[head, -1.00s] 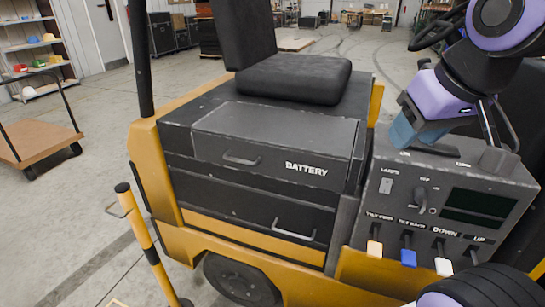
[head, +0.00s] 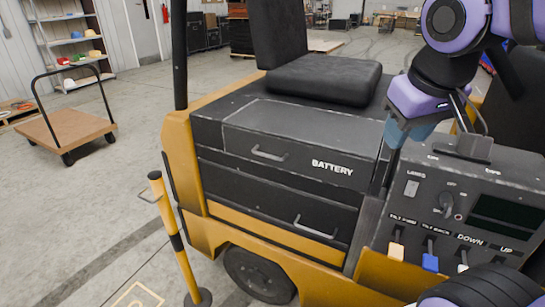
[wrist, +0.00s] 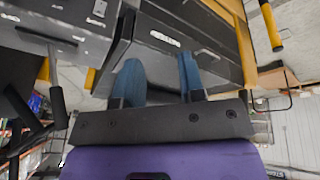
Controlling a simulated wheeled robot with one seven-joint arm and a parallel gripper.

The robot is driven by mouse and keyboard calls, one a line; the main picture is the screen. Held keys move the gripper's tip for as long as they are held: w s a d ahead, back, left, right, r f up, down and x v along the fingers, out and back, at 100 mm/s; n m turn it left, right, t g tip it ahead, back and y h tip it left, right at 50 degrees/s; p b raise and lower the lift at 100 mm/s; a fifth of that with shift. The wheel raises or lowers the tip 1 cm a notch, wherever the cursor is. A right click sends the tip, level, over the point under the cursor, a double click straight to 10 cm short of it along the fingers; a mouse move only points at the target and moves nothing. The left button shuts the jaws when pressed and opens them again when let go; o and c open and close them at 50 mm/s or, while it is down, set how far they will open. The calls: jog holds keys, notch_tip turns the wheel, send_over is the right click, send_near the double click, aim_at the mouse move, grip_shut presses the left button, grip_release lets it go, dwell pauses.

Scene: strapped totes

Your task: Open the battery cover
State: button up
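The battery cover (head: 300,142) is the dark grey upper front panel of the forklift body, below the seat. It is closed, with a white BATTERY label and a grey bar handle (head: 269,155) at its left.
A lower panel (head: 265,208) has a similar handle (head: 315,228). The control console (head: 470,200) with switches and levers is at right. A yellow-black post (head: 178,240) stands in front at left. A flatbed cart (head: 65,135) is farther left. The floor between is clear.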

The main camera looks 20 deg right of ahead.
jog(key=w+f+n+g+h, duration=0.15)
jog(key=w+f+h, duration=0.25)
jog(key=w, duration=0.4)
jog(key=n+t+h, duration=0.5)
jog(key=n+t, duration=0.3)
jog(key=t, duration=0.1)
send_near(268, 156)
jog(key=x, duration=1)
jog(key=shift+w+d+f, duration=0.15)
jog(key=shift+w+d, duration=0.05)
grip_shut()
